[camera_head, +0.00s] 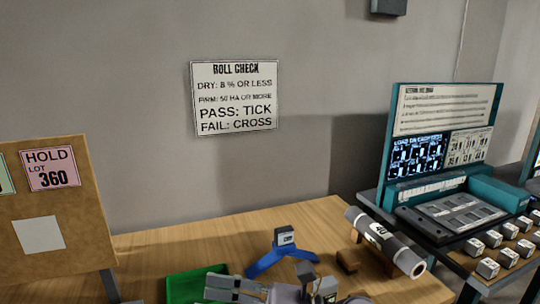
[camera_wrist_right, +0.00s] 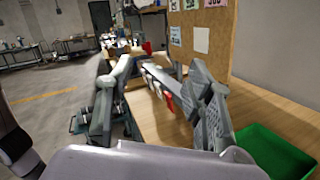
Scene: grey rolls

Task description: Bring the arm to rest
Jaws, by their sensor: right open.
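My right gripper (camera_head: 208,287) is at the bottom centre of the head view, its fingers pointing left over the green tray (camera_head: 183,287). In the right wrist view my right gripper (camera_wrist_right: 160,72) has its two grey fingers spread wide apart, with nothing held between them. The green tray also shows at the lower right of that view (camera_wrist_right: 275,152). The rest of the arm is mostly cut off by the bottom edge of the head view. My left gripper is in neither view.
A grey roll (camera_head: 385,242) lies on a wooden stand at the right of the wooden table (camera_head: 190,238). A blue stand with a small display (camera_head: 284,238) is behind the gripper. A brown board (camera_head: 85,215) stands at left, a teal tester (camera_head: 455,212) at right. Red and white items (camera_wrist_right: 158,88) show beyond the fingers.

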